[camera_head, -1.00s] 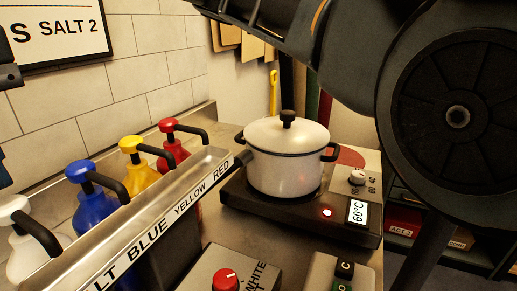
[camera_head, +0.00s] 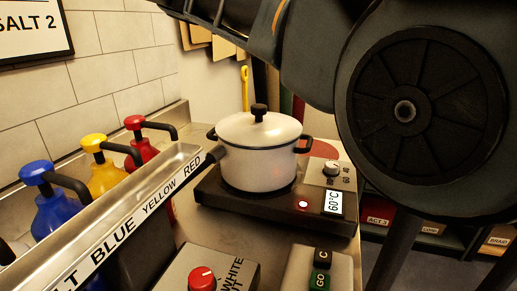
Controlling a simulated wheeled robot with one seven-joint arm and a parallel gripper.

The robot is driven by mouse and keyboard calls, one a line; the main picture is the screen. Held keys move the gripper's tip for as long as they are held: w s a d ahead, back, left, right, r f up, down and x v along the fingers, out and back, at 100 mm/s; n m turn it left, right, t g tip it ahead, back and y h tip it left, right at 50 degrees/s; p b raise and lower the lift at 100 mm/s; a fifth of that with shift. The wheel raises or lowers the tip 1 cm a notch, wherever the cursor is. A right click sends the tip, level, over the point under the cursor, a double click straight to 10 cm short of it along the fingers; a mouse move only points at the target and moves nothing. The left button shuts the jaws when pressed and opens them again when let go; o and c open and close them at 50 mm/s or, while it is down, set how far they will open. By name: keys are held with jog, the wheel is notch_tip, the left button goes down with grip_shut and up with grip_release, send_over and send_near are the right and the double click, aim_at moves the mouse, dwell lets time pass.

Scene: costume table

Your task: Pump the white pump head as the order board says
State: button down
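The order board (camera_head: 32,32) is cut off at the upper left; only "SALT 2" reads. The white pump head is out of view past the left edge; a dark spout tip (camera_head: 6,252), seemingly its own, shows at the lower left edge. To its right stand the blue pump head (camera_head: 36,172), the yellow one (camera_head: 93,142) and the red one (camera_head: 134,122), each with a black spout. A metal rail (camera_head: 120,221) in front carries the labels "LT", "BLUE", "YELLOW" and "RED". My gripper is out of view; only my dark arm links fill the upper right.
A white lidded pot (camera_head: 258,150) sits on a hot plate (camera_head: 270,207) reading 60°C with a lit red lamp. Labelled boxes fill a shelf at right.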

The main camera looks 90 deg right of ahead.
jog(key=shift+f+b, duration=0.8)
jog(key=shift+f, duration=0.05)
jog(key=shift+r, duration=0.1)
jog(key=shift+r+p, duration=0.75)
jog(key=shift+r, duration=0.65)
jog(key=shift+r, duration=0.1)
jog(key=shift+r+p, duration=1.3)
jog(key=shift+r, duration=1.6)
